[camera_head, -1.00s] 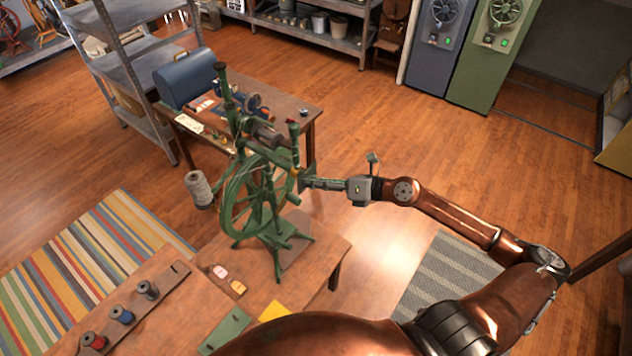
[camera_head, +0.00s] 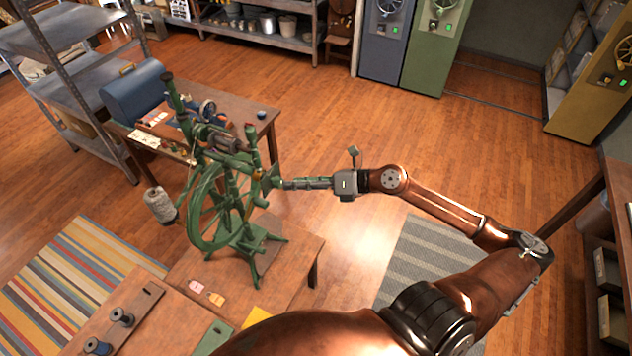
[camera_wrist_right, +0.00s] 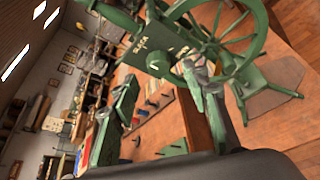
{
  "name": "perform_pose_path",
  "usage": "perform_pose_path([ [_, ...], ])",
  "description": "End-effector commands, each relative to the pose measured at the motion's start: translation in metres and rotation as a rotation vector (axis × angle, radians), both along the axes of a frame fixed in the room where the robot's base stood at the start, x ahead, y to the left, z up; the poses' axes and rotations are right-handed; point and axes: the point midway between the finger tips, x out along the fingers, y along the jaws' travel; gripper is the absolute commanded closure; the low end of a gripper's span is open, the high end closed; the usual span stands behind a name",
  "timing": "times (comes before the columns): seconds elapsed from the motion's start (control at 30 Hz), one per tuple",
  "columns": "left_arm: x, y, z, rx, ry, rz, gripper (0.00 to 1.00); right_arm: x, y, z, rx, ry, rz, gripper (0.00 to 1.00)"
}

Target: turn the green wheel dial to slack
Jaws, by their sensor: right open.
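The green spinning wheel (camera_head: 212,205) stands upright on a low wooden table. Its plate with the word "SLACK" (camera_wrist_right: 138,46) and a green round knob (camera_wrist_right: 160,62) shows in the right wrist view; I cannot read the knob's setting. My right gripper (camera_head: 284,184) reaches in from the right, close beside the plate side of the wheel. In the right wrist view its two green fingers (camera_wrist_right: 158,95) are spread apart, with the knob beyond them near the right finger. I cannot tell whether they touch it. My left gripper is not in view.
A second table with a blue box (camera_head: 132,92) stands behind the wheel. Thread spools (camera_head: 121,316) sit on the front table. The floor right of the wheel is open, with a grey striped rug (camera_head: 425,258).

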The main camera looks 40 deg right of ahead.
Motion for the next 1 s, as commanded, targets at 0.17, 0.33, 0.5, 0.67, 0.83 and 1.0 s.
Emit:
perform_pose_path([
  [0.17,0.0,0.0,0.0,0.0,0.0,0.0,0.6,-0.026,-0.019,0.01,0.001,0.001,-0.003,0.58],
  [0.33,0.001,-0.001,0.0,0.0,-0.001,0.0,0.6,-0.041,-0.031,0.016,0.001,0.001,0.0,0.58],
  [0.5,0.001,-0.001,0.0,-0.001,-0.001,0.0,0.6,-0.047,-0.035,0.018,0.0,0.0,0.0,0.58],
  [0.67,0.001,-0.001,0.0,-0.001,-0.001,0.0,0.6,-0.047,-0.035,0.019,-0.001,-0.001,0.0,0.58],
  [0.83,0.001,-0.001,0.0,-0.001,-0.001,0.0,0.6,-0.047,-0.035,0.019,-0.001,-0.001,0.0,0.58],
  [1.0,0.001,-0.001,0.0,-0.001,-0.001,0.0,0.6,-0.047,-0.035,0.019,-0.001,-0.001,0.0,0.58],
])
